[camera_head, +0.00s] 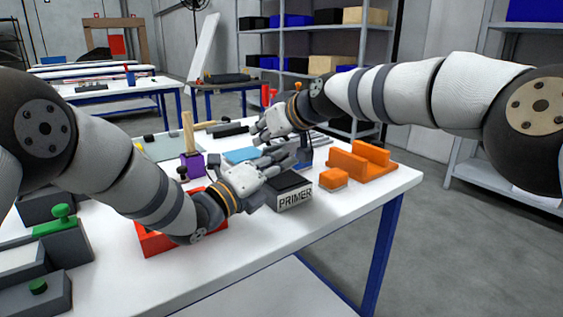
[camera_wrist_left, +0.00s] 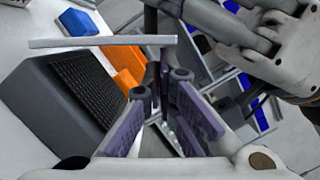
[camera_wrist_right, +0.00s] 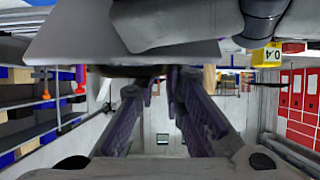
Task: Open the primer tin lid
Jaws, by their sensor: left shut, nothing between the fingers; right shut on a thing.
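The primer tin (camera_head: 293,198), a dark grey box lettered PRIMER, stands near the table's front edge. A dark grey box with a black ribbed face, apparently the tin, shows in the left wrist view (camera_wrist_left: 27,95). A thin pale bar (camera_wrist_left: 95,42) crosses above it, perhaps the lid edge-on. My left gripper (camera_head: 287,160) is shut and empty, just above and behind the tin's top. My right gripper (camera_head: 259,136) is shut beyond it, farther back. In the right wrist view its fingertips (camera_wrist_right: 150,88) meet at a dark-edged thing I cannot identify. I cannot tell whether the lid is raised.
An orange block (camera_head: 334,179) and an orange bracket (camera_head: 357,160) stand right of the tin. A purple block with a wooden handle (camera_head: 193,165) stands left. A red tray (camera_head: 151,240) lies under my left arm. Dark boxes with green knobs (camera_head: 62,212) stand front left.

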